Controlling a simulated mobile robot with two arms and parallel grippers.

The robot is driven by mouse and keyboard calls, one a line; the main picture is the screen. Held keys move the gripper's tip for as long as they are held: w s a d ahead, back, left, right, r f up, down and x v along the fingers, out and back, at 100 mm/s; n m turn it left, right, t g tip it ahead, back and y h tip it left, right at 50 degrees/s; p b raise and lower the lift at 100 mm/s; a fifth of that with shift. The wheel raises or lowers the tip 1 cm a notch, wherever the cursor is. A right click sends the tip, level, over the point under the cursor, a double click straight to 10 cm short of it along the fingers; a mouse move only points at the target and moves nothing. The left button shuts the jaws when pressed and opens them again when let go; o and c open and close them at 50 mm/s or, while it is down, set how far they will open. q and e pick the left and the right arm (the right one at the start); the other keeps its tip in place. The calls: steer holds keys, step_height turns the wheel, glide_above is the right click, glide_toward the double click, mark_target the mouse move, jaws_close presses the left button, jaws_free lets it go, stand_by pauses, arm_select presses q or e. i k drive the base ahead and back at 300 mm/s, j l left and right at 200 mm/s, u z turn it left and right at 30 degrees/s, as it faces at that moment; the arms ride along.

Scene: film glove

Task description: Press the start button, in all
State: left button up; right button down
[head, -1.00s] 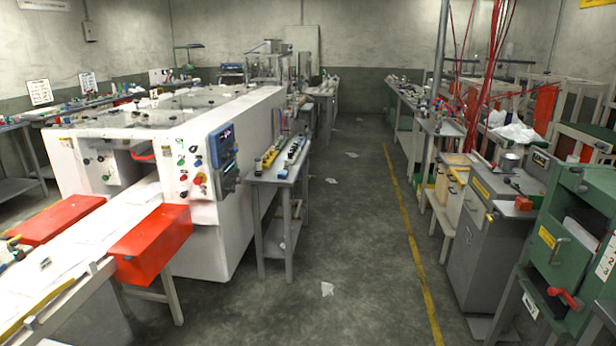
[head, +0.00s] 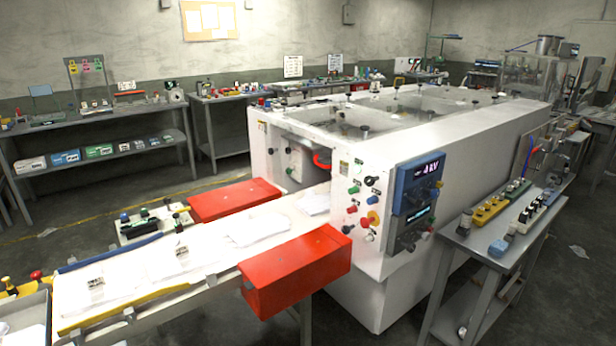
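The large white machine (head: 470,135) fills the middle of the head view. Its front face carries several coloured buttons and knobs, among them a green button (head: 353,190), a red button (head: 366,222) and a yellow one (head: 373,216). I cannot tell from their tiny labels which is the start button. A blue control panel (head: 417,185) with a lit display sits at the corner beside them. Neither of my grippers shows in this view.
A white conveyor (head: 215,245) with red boxes (head: 297,268) on both sides runs out from the machine toward the lower left. A grey side table (head: 480,240) with small parts stands at the right. Shelves (head: 100,140) line the left wall. Dark floor shows at the right.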

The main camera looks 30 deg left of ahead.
mark_target(353, 190)
steer(key=i+j+u, duration=0.2)
steer(key=i+u, duration=0.85)
steer(key=i+j+z, duration=0.15)
steer(key=i+j, duration=0.9)
